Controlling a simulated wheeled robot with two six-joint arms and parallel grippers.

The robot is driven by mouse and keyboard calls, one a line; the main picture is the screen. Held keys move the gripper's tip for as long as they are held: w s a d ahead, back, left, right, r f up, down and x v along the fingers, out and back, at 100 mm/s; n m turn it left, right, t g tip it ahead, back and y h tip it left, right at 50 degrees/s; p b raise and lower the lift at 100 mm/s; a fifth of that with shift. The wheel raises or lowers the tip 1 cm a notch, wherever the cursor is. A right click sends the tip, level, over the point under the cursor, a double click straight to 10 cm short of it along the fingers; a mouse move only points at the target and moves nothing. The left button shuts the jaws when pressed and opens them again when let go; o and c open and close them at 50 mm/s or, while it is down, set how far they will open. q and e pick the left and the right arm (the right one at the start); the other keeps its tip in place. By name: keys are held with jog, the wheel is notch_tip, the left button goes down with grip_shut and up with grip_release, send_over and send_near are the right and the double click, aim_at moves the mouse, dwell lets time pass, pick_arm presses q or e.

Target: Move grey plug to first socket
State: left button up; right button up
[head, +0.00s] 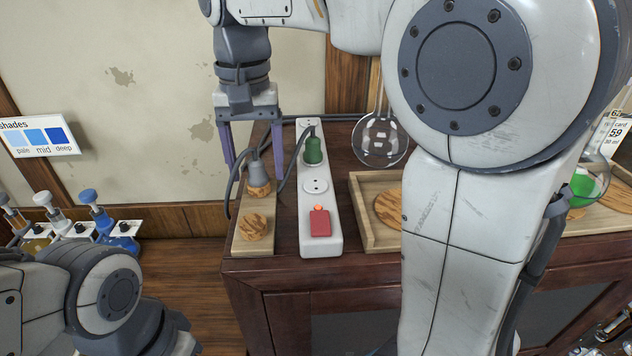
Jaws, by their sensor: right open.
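The grey plug (259,173) sits on a round wooden peg on a narrow wooden board (245,210), with its dark cable looping beside it. My right gripper (254,160) points down, its two purple fingers open on either side of the plug, with gaps visible. The white power strip (308,240) lies to the right of the board.
A second wooden peg (253,227) is bare at the board's near end. A wooden tray (365,222) and a glass flask (380,138) are right of the strip. Dark cables run behind. My right forearm hides much of the cabinet top (280,265).

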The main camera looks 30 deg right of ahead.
aim_at(255, 160)
dwell(0.8)
grip_shut()
jog(key=shift+r+p, duration=0.1)
jog(key=shift+p, duration=0.2)
jog(key=shift+r+p, duration=2.95)
